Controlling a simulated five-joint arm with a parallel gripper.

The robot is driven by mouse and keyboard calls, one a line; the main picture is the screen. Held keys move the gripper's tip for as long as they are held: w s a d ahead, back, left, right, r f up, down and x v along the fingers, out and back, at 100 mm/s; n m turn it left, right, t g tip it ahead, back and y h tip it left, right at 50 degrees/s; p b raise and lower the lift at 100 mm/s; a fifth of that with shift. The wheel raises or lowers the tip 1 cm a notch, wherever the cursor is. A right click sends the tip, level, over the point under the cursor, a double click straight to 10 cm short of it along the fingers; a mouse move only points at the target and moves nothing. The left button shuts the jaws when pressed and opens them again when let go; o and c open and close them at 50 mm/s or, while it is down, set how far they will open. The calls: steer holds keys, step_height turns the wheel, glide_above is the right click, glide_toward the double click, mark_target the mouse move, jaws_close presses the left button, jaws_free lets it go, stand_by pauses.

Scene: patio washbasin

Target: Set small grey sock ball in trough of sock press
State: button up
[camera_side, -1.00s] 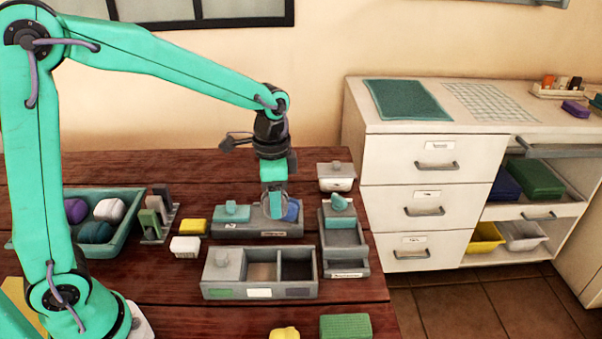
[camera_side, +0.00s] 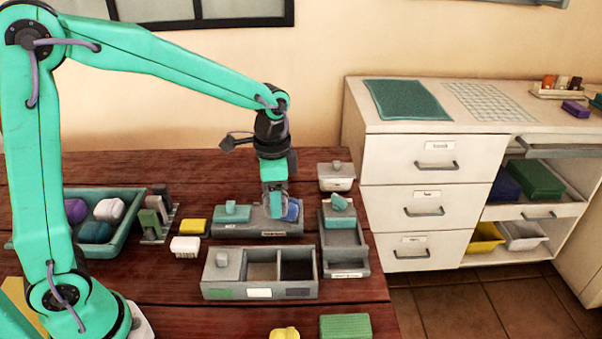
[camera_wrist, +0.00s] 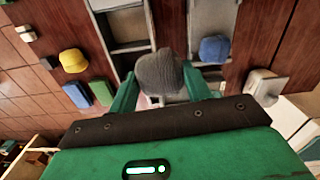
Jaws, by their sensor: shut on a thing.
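The small grey sock ball (camera_wrist: 158,72) is knitted and sits between the two green fingers of my gripper (camera_wrist: 165,92) in the wrist view. In the side view my gripper (camera_side: 274,206) is shut on it, and a little grey shows at the fingers. It is right over the middle of a long grey fixture (camera_side: 258,230), which seems to be the sock press. A teal block (camera_side: 232,213) is on its left part and a blue piece (camera_side: 293,210) at its right end. The trough is hidden by the fingers and ball; I cannot tell whether the ball touches it.
A grey three-compartment box (camera_side: 258,292) stands in front. Another grey fixture (camera_side: 347,258) with a teal piece on top stands close on the right, with a lidded white box (camera_side: 337,183) behind. Yellow (camera_side: 193,226) and white (camera_side: 185,246) blocks lie left.

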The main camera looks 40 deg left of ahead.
steer(key=shift+w+d+m, duration=0.25)
steer(key=shift+w+m, duration=0.2)
steer(key=shift+m, duration=0.1)
steer(key=shift+w+d+m, duration=0.2)
steer(key=shift+w+m, duration=0.2)
steer(key=shift+m, duration=0.15)
steer(key=w+d+f+m, duration=0.1)
steer(key=w+d+m, duration=0.6)
steer(key=w+m, duration=0.4)
steer(key=shift+d+f+m, duration=0.35)
steer(key=shift+d+m, duration=0.05)
steer(key=shift+m, duration=2.6)
steer(key=shift+f, duration=0.2)
glide_toward(342, 241)
steer(key=shift+f, duration=2.7)
steer(key=shift+f, duration=0.1)
steer(key=o, duration=1)
steer(key=shift+o, duration=0.2)
